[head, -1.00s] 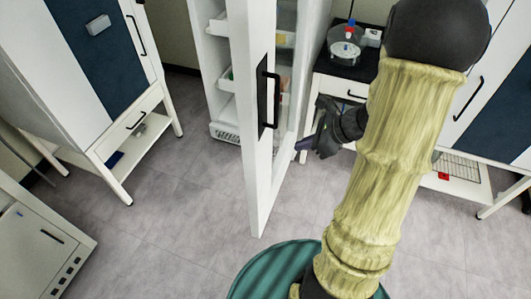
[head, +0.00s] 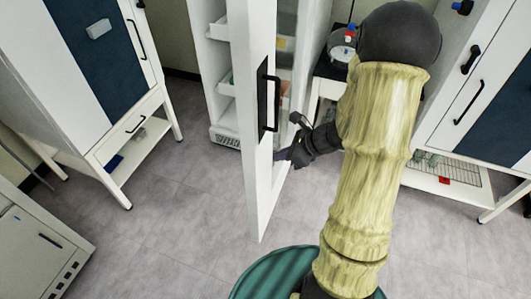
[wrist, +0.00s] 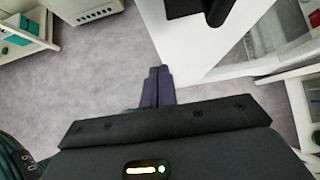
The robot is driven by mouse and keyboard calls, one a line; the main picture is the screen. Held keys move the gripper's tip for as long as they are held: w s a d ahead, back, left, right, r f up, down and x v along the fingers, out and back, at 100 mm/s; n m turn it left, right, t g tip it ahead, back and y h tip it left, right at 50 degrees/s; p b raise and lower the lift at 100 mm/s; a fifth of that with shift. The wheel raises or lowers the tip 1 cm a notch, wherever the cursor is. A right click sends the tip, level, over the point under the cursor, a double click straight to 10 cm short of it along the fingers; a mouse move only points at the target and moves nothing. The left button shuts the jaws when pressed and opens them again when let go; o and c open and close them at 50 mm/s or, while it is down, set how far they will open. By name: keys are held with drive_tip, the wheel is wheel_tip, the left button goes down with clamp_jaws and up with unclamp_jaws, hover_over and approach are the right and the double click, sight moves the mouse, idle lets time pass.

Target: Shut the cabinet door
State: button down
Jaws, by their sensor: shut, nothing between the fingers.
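The white cabinet door (head: 252,165) stands open in the middle of the head view, edge towards me, with a black bar handle (head: 270,100) on it. The open cabinet (head: 205,75) behind it shows white shelves. In the wrist view the closed dark fingers (wrist: 158,74) point towards the door's white edge (wrist: 180,55), and the handle also shows (wrist: 200,8). Whether the fingertips touch the door I cannot tell.
A white and blue cabinet on legs (head: 75,75) stands at left, and another cabinet (head: 480,120) at right with a wire rack below. A small black-topped table (head: 330,68) holds a round device behind my arm. Grey floor (head: 170,215) left of the door is clear.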

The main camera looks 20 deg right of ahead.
sight(256, 156)
drive_tip(key=shift+w+a+f+p, duration=0.25)
drive_tip(key=shift+w+a, duration=0.5)
drive_tip(key=shift+a, duration=0.25)
drive_tip(key=shift+w+a+f+p, duration=0.25)
drive_tip(key=shift+w+a, duration=0.45)
drive_tip(key=shift+a, duration=0.3)
